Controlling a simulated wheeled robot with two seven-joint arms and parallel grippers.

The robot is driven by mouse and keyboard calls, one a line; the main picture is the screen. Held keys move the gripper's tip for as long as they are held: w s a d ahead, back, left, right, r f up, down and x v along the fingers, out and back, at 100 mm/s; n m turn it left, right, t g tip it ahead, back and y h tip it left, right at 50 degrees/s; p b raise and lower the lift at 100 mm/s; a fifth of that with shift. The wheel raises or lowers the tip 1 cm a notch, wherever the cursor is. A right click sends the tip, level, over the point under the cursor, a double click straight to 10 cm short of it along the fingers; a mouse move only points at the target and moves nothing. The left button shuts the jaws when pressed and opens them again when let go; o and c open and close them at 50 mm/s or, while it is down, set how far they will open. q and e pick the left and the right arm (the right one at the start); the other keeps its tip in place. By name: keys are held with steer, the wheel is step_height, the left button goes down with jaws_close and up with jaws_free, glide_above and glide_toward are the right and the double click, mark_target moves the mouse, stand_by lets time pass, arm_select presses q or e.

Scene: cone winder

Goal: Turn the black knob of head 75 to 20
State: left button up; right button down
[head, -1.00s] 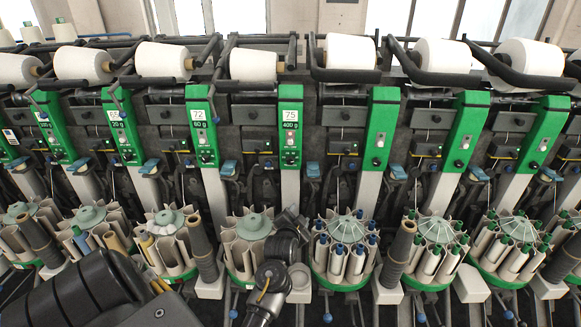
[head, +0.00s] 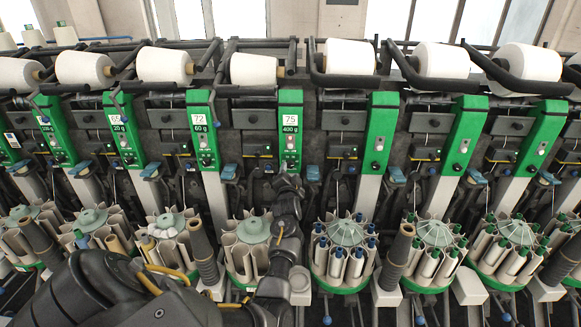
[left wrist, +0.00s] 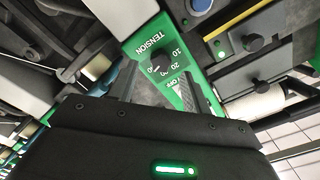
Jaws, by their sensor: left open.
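The green panel of head 75 (head: 291,135) carries the label 75 (head: 290,120) and stands in the middle of the head view. My left gripper (head: 288,180) is raised at the panel's lower end, where the knob is too small and crowded to make out. In the left wrist view the black knob (left wrist: 160,65) sits on the green panel below the word TENSION, beside a scale with 10, 20 and OFF. My left gripper (left wrist: 160,92) is open, its grey fingers pointing at the knob area; contact cannot be told. The knob's exact setting is unclear. My right gripper is out of view.
Neighbouring green panels, such as head 72 (head: 202,130), stand on both sides. White yarn cones (head: 253,69) lie along the top. Round bobbin magazines (head: 343,240) line the front below. In the wrist view, another black knob (left wrist: 253,42) is on the dark machine part.

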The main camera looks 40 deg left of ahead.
mark_target(290, 166)
arm_select(q)
steer(key=shift+x, duration=1.9)
steer(key=c, duration=1)
